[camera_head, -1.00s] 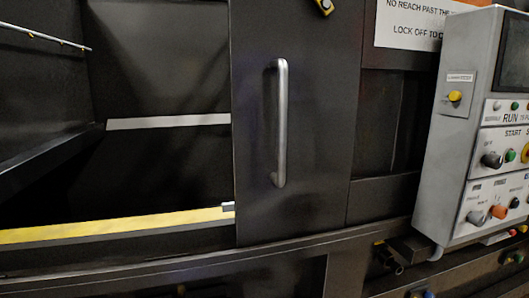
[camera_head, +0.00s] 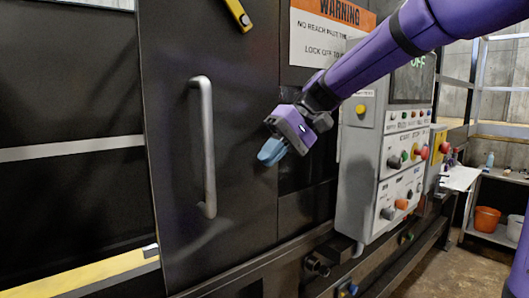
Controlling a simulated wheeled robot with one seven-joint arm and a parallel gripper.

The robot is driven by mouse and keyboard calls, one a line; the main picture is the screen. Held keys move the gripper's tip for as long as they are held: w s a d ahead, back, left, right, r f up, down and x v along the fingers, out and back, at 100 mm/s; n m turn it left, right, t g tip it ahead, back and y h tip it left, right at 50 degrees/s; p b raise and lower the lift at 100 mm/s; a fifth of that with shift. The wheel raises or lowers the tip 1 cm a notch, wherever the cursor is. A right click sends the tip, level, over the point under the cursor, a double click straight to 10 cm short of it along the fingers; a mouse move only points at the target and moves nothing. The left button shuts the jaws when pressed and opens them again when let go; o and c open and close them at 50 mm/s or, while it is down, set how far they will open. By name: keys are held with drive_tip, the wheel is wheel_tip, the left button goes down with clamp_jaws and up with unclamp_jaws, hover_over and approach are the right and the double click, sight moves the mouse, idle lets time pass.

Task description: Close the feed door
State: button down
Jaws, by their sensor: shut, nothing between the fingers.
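The feed door (camera_head: 180,120) is a dark sliding panel, standing beside an open feed opening (camera_head: 75,195) on its left. A vertical silver bar handle (camera_head: 207,145) is fixed on the door. My gripper (camera_head: 268,157), purple with light blue fingertips, is to the right of the handle, near the door's right edge. It is shut and empty and appears apart from the handle. How far it is from the door surface cannot be told.
A grey control box (camera_head: 375,170) with buttons and knobs stands right of the door, close to my arm. A warning sign (camera_head: 325,30) is above. A yellow sill (camera_head: 90,275) edges the opening.

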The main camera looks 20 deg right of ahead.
sight(228, 183)
drive_tip(key=a+f, duration=0.1)
drive_tip(key=a, duration=0.2)
drive_tip(key=s+a+f, duration=0.1)
drive_tip(key=a+f, duration=0.2)
drive_tip(key=a, duration=0.2)
drive_tip(key=shift+s+a+f, duration=0.2)
drive_tip(key=shift+a+f, duration=0.05)
drive_tip(key=shift+a, duration=0.05)
drive_tip(key=shift+a, duration=0.1)
